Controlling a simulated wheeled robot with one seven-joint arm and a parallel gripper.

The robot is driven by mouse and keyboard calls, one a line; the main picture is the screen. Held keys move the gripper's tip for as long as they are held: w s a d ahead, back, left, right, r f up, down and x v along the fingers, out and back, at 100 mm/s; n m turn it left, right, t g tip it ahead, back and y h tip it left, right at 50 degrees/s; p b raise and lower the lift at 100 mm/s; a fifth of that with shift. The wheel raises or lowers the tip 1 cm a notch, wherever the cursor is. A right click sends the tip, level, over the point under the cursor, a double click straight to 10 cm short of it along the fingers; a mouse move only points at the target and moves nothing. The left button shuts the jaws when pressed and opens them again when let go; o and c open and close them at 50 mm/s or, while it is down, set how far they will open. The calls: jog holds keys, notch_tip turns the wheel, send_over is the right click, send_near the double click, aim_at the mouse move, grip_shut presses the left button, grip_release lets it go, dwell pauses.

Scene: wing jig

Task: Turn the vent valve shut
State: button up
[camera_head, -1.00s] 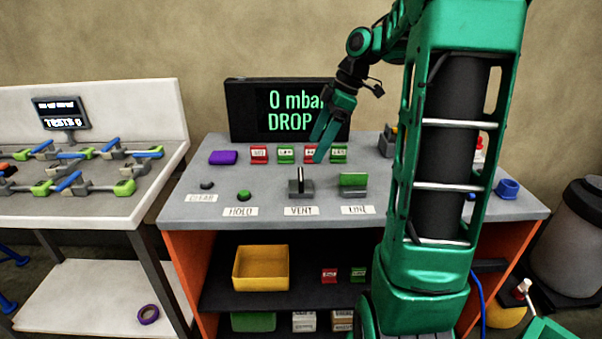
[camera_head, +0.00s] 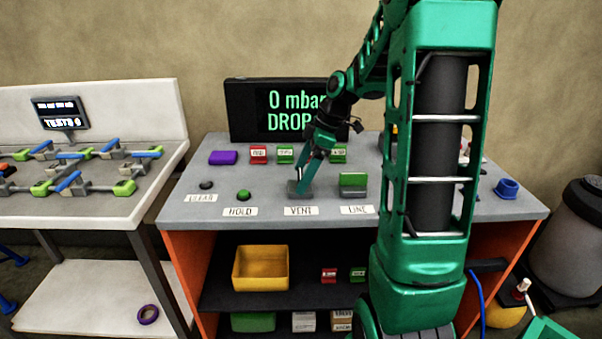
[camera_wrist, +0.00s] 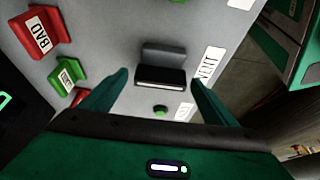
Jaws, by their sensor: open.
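The vent valve (camera_head: 292,188) is a small grey block with a dark handle, behind the VENT label (camera_head: 301,211) on the grey bench top. My gripper (camera_head: 303,186) is over it and partly hides it in the head view. In the wrist view the valve (camera_wrist: 162,75) shows its black handle ahead of my gripper (camera_wrist: 162,92). The two green fingers are spread apart, one on either side of the handle, with visible gaps. I cannot tell how deep the fingertips reach beside it.
The green HOLD button (camera_head: 243,195) and black CLEAR button (camera_head: 207,185) are to the left. Red and green tagged blocks (camera_head: 259,153) line the back, before a screen (camera_head: 240,110) reading "0 mbar DROP".

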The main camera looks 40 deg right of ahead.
jog(key=c, duration=1.1)
jog(key=shift+o, duration=0.2)
jog(key=shift+m, duration=0.4)
jog(key=m, duration=0.2)
jog(key=m+t+h, duration=0.1)
jog(key=m, duration=0.1)
jog(key=shift+s+a+t, duration=0.1)
jog(key=shift+a+t, duration=0.1)
jog(key=shift+t, duration=0.1)
jog(key=m+h, duration=0.1)
jog(key=m, duration=0.3)
jog(key=shift+a+t+h, duration=0.15)
jog(key=shift+t+h, duration=0.15)
jog(key=shift+h, duration=0.1)
jog(key=m+h, duration=0.1)
jog(key=m, duration=0.3)
jog(key=shift+a+m+h, duration=0.15)
jog(key=shift+m+h, duration=0.25)
jog(key=m, duration=0.2)
jog(key=m+h, duration=0.1)
jog(key=m, duration=0.1)
jog(key=shift+a+g+h, duration=0.1)
jog(key=shift+g+h, duration=0.2)
jog(key=shift+g, duration=0.1)
jog(key=shift+m, duration=0.3)
